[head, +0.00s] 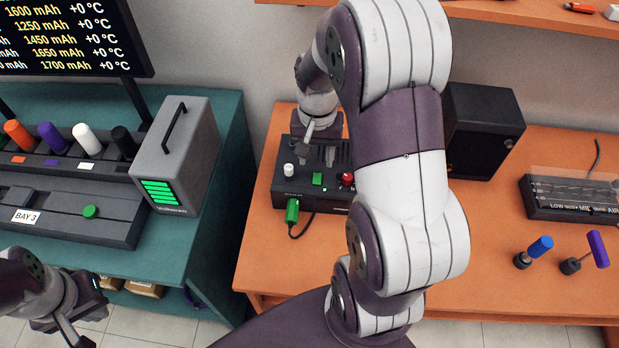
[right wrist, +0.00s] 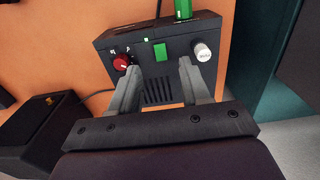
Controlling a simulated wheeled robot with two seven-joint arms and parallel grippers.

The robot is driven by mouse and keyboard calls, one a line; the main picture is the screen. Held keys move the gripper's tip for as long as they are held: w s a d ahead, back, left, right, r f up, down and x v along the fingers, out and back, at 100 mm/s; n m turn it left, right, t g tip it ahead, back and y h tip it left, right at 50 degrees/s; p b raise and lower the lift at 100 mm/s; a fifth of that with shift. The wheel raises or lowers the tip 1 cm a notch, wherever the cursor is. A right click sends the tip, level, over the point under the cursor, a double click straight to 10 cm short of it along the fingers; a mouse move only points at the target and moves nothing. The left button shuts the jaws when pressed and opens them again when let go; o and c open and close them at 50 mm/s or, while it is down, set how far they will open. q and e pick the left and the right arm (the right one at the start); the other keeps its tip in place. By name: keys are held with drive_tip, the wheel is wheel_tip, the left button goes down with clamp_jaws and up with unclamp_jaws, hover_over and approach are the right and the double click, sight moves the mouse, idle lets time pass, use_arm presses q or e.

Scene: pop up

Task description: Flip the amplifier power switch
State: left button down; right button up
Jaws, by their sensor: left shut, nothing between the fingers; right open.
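The amplifier (head: 325,199) is a dark box on the orange table. Its front face carries a white knob (head: 289,170), a green switch (head: 317,179) and a red knob (head: 347,179). In the right wrist view the amplifier (right wrist: 195,82) shows the green switch (right wrist: 160,53) between the red knob (right wrist: 122,62) and the white knob (right wrist: 202,52). My right gripper (right wrist: 159,70) is open and empty over the amplifier, its fingertips on either side of the switch in that view; contact cannot be told. My left gripper (head: 78,338) is shut and empty at the lower left.
A green plug (head: 292,211) with a cable is at the amplifier's front. A black speaker (head: 484,130) stands right of my right arm. A blue-handled tool (head: 540,247) and a purple-handled tool (head: 597,249) are further right. A teal bench (head: 215,180) with a grey charger (head: 175,160) stands left.

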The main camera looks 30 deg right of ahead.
sight(316, 184)
wheel_tip(316, 184, down, 8)
drive_tip(key=shift+d+f+b, duration=0.1)
drive_tip(key=shift+f+b, duration=0.15)
drive_tip(key=shift+b, duration=0.05)
